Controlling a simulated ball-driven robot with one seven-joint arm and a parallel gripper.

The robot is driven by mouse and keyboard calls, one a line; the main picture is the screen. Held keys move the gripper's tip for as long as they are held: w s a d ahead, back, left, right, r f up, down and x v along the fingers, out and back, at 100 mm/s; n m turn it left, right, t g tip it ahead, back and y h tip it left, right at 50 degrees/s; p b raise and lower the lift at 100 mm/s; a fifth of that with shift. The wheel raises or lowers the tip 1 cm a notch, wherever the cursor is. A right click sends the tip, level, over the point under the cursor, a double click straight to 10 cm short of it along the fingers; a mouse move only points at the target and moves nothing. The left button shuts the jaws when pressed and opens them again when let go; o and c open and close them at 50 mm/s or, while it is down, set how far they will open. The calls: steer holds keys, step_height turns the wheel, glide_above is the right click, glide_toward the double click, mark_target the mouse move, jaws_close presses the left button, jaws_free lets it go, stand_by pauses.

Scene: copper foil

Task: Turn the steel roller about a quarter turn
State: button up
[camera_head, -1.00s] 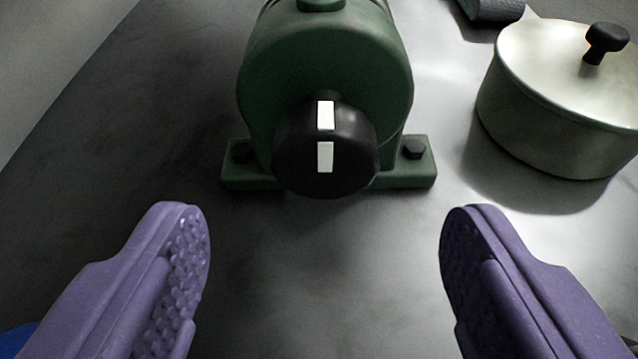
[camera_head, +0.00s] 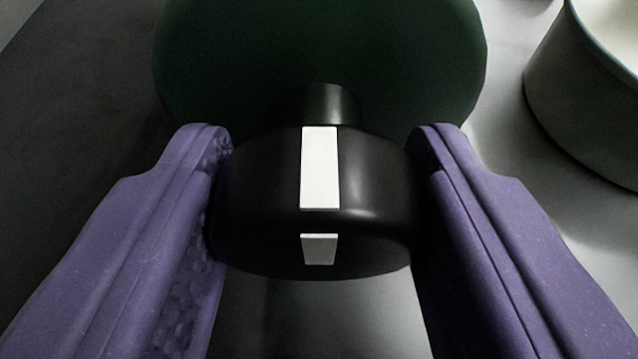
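I see no steel roller. A black round knob (camera_head: 375,195) with two white marks, one on its rim (camera_head: 320,168) and one on its front face (camera_head: 319,249), sits on a short black shaft (camera_head: 322,103). The shaft comes out of a dark green rounded housing (camera_head: 320,45). The marks line up near the middle of the knob, roughly upright in the picture. My gripper (camera_head: 321,140) has one purple finger against each side of the knob and looks shut on it. The fingers hide the knob's left and right edges.
A grey metal pot (camera_head: 577,105) stands close at the upper right, cut off by the picture edge. The grey tabletop (camera_head: 315,320) is bare below the knob, and dark open surface lies at the left.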

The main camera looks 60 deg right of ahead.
steer(key=shift+c, duration=0.5)
steer(key=shift+n+g, duration=0.3)
steer(key=shift+w+n+g+h, duration=0.1)
steer(key=shift+n+g+h, duration=0.2)
steer(key=shift+n+g, duration=0.5)
steer(key=n+g+h, duration=0.1)
steer(key=n, duration=0.2)
steer(key=n+h, duration=0.1)
steer(key=n, duration=0.1)
steer(key=n+g+h+b, duration=0.1)
steer(key=shift+w+a+f+n, duration=0.1)
steer(key=shift+f+n, duration=0.05)
steer(key=shift+n, duration=0.25)
steer(key=shift+n+g+h+b, duration=0.45)
steer(key=shift+n+h, duration=0.15)
steer(key=shift+n, duration=0.8)
